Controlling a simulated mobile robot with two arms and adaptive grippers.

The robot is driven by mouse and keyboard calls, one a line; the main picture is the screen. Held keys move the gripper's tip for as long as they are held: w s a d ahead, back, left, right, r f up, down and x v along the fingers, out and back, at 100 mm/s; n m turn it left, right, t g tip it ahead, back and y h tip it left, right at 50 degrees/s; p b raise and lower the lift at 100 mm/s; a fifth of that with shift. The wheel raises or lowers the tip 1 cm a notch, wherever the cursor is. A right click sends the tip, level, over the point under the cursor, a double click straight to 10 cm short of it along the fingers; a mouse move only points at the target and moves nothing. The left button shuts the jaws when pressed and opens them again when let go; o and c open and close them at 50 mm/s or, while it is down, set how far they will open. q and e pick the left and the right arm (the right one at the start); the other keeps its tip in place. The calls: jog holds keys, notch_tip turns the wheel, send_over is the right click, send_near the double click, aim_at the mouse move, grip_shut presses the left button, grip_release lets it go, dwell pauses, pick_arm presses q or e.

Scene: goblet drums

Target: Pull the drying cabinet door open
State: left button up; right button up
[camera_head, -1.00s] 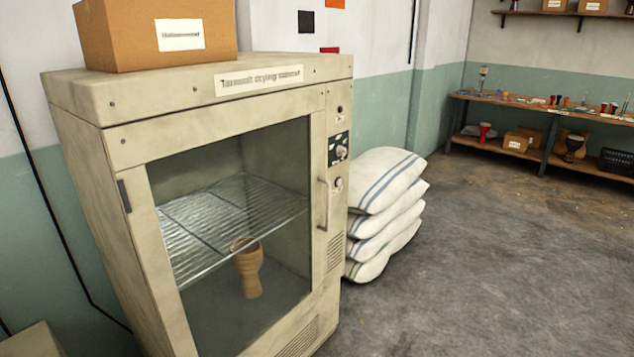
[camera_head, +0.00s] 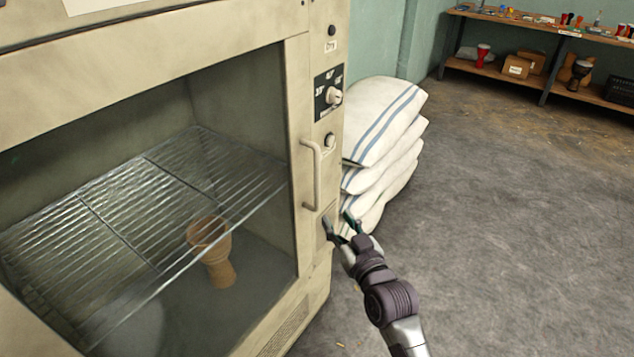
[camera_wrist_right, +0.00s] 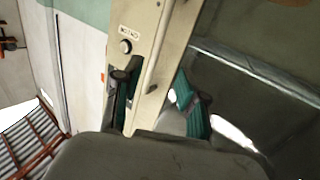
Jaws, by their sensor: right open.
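The drying cabinet (camera_head: 322,50) is beige, and its framed glass door (camera_head: 297,110) is shut. A slim vertical handle (camera_head: 318,178) stands at the door's right edge. My right gripper (camera_head: 338,222) is open and empty, just below and right of the handle's lower end in the head view, apart from it there. In the right wrist view, my open right gripper (camera_wrist_right: 157,100) has its dark and green fingers on either side of a beige strip of the cabinet front (camera_wrist_right: 145,50). Whether the handle lies between the fingers is unclear. My left gripper is out of view.
Inside the cabinet are a wire rack (camera_head: 120,215) and a brown goblet drum shell (camera_head: 215,255). Stacked white sacks (camera_head: 385,125) stand right of the cabinet. A shelf bench (camera_head: 545,80) is at the back right. The grey floor (camera_head: 500,230) is open at right.

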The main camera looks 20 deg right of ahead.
aim_at(318, 179)
jog(key=shift+t, duration=0.3)
jog(key=w, duration=0.4)
jog(key=w+r, duration=0.1)
jog(key=w, duration=0.4)
jog(key=w+r, duration=0.1)
jog(key=w, duration=0.4)
jog(key=shift+a+r, duration=0.15)
jog(key=shift+a, duration=0.25)
grip_shut()
